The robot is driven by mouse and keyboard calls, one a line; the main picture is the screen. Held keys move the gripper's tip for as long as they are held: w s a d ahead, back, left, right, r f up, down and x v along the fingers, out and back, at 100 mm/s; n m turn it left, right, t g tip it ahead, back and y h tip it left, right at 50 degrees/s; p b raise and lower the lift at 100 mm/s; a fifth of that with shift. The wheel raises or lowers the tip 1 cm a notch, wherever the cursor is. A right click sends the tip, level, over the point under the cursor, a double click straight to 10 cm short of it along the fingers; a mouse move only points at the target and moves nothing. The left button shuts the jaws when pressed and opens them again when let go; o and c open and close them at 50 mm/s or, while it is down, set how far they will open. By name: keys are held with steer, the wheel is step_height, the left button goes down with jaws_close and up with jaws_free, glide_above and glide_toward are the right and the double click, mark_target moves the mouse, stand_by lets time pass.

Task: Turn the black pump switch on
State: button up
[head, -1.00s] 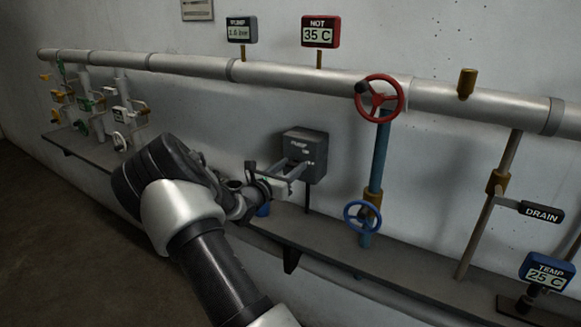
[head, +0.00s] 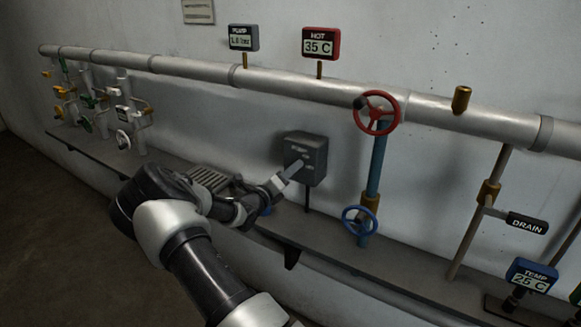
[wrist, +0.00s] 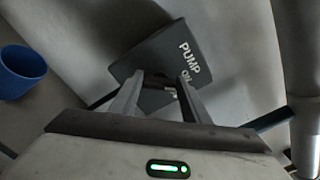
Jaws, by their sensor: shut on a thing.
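The dark grey pump switch box (head: 312,150) is mounted on the wall below the big pipe, near the middle of the head view. In the wrist view the box (wrist: 160,48) shows the labels PUMP and ON and looks tilted. My gripper (head: 298,168) reaches the box front from the left, with its fingers seen nearly edge-on. In the wrist view its fingers (wrist: 160,82) straddle the lower part of the box face, shut on the switch. The switch handle itself is mostly hidden between and behind the fingers, so its exact position cannot be told.
A red valve wheel (head: 396,112) and a blue wheel (head: 345,221) stand right of the box, with a DRAIN handle (head: 527,223) farther right. A shelf (head: 325,243) runs below. A blue cup-like thing (wrist: 22,75) shows left in the wrist view.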

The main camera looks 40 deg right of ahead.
steer(key=shift+n+p, duration=0.45)
steer(key=shift+n, duration=0.55)
steer(key=o, duration=1)
steer(key=shift+o, duration=0.2)
steer(key=b+v, duration=0.1)
steer(key=v, duration=1.6)
steer(key=shift+a, duration=0.25)
